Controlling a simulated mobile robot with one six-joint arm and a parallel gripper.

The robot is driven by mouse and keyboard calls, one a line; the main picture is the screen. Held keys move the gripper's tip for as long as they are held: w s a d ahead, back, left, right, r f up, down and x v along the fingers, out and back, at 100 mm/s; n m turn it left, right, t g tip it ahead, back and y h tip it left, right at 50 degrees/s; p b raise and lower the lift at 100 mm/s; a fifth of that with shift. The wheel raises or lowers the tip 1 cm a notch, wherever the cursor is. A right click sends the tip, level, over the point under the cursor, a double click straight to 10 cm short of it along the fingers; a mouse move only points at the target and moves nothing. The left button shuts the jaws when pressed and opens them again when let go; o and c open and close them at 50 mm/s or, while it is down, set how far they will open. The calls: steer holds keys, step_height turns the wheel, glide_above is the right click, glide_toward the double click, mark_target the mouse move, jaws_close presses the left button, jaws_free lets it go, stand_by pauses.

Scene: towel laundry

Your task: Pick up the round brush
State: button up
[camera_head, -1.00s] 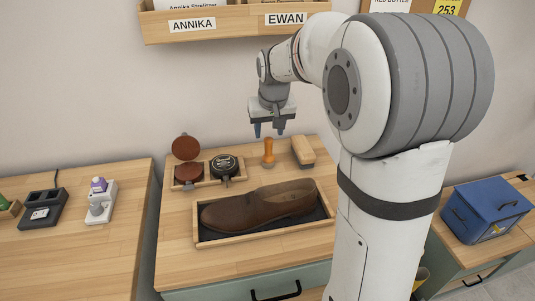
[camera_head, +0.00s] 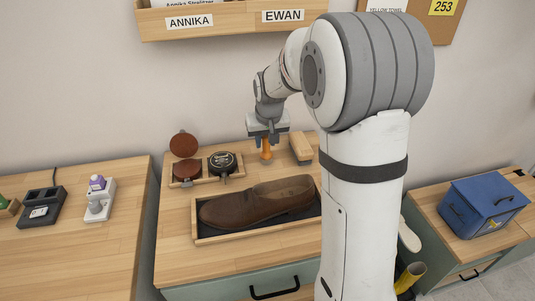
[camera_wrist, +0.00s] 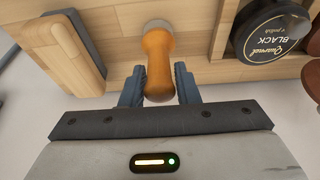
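The round brush, with an orange wooden handle, stands upright on the table behind the shoe, in the head view (camera_head: 266,154). In the wrist view the brush (camera_wrist: 158,62) shows its handle reaching between my fingers and a pale round end away from me. My gripper (camera_head: 266,145) is above the brush, pointing down. In the wrist view my gripper (camera_wrist: 160,88) has its two blue-grey fingers apart, one on each side of the handle, with small gaps visible. The fingers look open and not closed on it.
A brown shoe (camera_head: 257,203) lies in a wooden tray (camera_head: 205,238) in front. Polish tins, one marked black (camera_head: 222,162), sit in a holder to the left. A wooden block brush (camera_head: 301,148) stands close on the right. A blue box (camera_head: 482,207) is further right.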

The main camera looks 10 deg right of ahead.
jaws_close()
steer(key=shift+r, duration=0.1)
step_height(320, 180, up, 10)
steer(key=shift+f, duration=0.1)
stand_by(0.4)
